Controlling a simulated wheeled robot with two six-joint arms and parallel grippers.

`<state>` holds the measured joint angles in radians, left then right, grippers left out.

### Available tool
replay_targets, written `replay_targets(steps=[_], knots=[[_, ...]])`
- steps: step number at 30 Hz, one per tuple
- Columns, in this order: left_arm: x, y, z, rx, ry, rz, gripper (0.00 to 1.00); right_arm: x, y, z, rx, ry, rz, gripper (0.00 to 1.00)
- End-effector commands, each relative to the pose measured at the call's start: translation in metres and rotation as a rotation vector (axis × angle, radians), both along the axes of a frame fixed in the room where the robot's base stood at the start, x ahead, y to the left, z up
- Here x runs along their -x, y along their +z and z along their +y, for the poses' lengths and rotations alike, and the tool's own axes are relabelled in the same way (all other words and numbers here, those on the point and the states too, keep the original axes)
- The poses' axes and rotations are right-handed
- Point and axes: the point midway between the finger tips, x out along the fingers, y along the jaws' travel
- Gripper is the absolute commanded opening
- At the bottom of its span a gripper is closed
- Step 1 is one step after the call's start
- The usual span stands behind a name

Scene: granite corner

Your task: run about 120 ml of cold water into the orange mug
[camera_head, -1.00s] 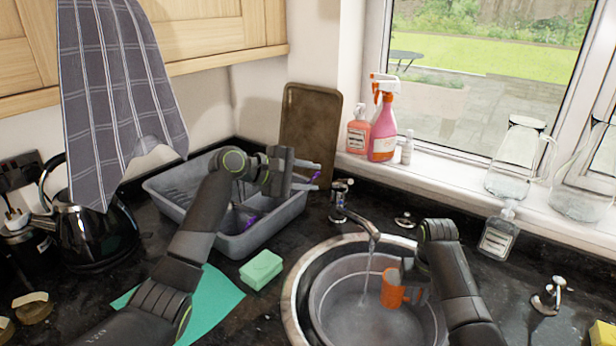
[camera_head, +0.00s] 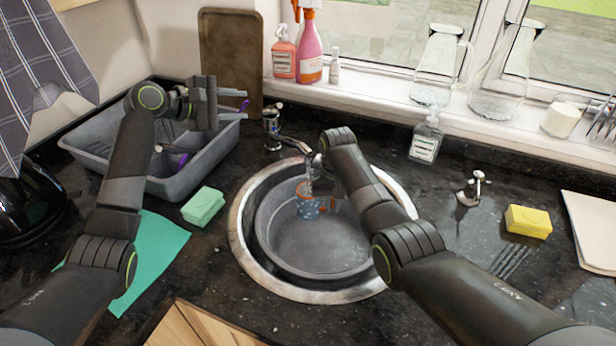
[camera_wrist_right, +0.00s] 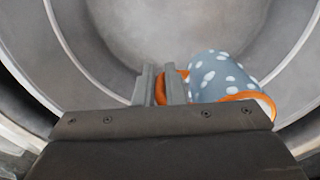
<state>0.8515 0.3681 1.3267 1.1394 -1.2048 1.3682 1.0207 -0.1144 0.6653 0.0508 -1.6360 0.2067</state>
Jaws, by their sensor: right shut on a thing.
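The mug (camera_head: 308,204) is blue-grey with white spots, with an orange rim and handle. It is in the sink basin, under the tap (camera_head: 292,144). A thin water stream (camera_head: 310,172) runs from the spout down to the mug's top; the water level inside is hidden. In the right wrist view the mug (camera_wrist_right: 222,77) is beside my right gripper (camera_wrist_right: 162,84), whose fingers are shut on its orange handle (camera_wrist_right: 184,74). In the head view my right forearm hides most of that gripper. My left gripper (camera_head: 238,104) is above the grey dish tub, fingers apart and empty.
The dish tub (camera_head: 165,186) stands left of the round sink (camera_head: 238,240). A green sponge (camera_head: 203,206) and green cloth (camera_head: 150,255) lie in front. Bottles and glass jugs line the windowsill.

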Motion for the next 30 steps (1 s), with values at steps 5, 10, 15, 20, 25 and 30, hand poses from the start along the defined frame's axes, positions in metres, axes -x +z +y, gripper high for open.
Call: replay_targets(steps=[5,10,15,20,25,30], knots=[[0.0,0.0,0.0,0.0,0.0,0.0,0.34,0.0,0.001,0.0,-0.001,0.0,-0.002,0.0],[0.0,0.0,0.0,0.0,0.0,0.0,0.34,0.0,0.001,0.0,-0.001,0.0,-0.002,0.0],[0.0,0.0,0.0,0.0,0.0,0.0,0.34,0.0,0.001,-0.001,0.0,0.0,-0.002,0.0],[0.0,0.0,0.0,0.0,0.0,0.0,0.34,0.002,0.0,-0.026,0.001,-0.004,-0.004,0.0],[0.0,0.0,0.0,0.0,0.0,0.0,0.34,0.007,0.0,-0.058,0.001,-0.003,-0.003,0.0],[0.0,0.0,0.0,0.0,0.0,0.0,0.34,0.008,0.001,-0.066,-0.001,0.001,-0.002,0.0]])
